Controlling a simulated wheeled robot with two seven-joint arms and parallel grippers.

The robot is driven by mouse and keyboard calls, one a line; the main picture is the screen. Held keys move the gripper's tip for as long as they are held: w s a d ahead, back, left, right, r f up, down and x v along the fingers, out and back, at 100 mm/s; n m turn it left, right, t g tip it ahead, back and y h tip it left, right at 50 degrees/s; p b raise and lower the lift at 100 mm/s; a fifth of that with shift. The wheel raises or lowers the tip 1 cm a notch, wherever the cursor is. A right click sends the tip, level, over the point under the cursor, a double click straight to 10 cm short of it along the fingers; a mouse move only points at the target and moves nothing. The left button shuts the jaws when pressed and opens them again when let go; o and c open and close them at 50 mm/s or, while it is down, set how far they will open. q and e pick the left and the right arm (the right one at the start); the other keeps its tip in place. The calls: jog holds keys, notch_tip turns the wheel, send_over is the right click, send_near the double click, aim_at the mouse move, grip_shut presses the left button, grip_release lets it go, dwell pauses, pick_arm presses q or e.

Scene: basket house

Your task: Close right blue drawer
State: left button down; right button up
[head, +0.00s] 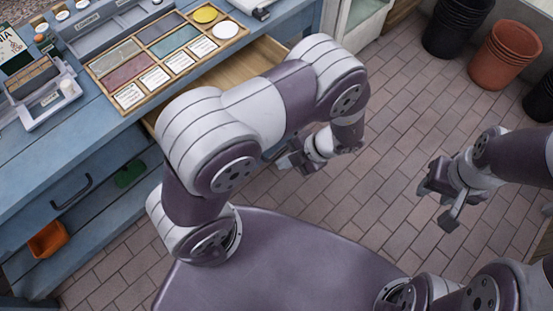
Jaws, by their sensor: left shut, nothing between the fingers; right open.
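The right blue drawer (262,56) of the blue workbench is pulled out, showing its bare wooden inside. My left arm covers much of it, including most of its front. My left gripper (290,161) is shut and empty, above the floor on the near side of the drawer. Whether it touches the drawer front cannot be told. My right gripper (440,203) is open and empty, above the floor farther right, well apart from the drawer.
The blue workbench (60,155) carries a wooden sample tray (128,105) and small jars. A left drawer with a black handle (72,190) looks shut. An orange bin (48,239) is low at left. Terracotta pots (504,52) and black pots stand at upper right. The brick floor between is clear.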

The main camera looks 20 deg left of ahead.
pick_arm(q)
jog(key=a+f, duration=0.6)
jog(key=a, duration=0.2)
jog(key=shift+a+f, duration=0.1)
jog(key=w+a, duration=0.3)
jog(key=a, duration=0.5)
jog(key=w+a+b, duration=0.1)
jog(key=w+a, duration=0.3)
jog(key=a, duration=0.5)
jog(key=w+a+b, duration=0.1)
jog(key=w+a, duration=0.2)
jog(key=a, duration=0.5)
jog(key=shift+w+a, duration=0.3)
jog(key=shift+w, duration=0.05)
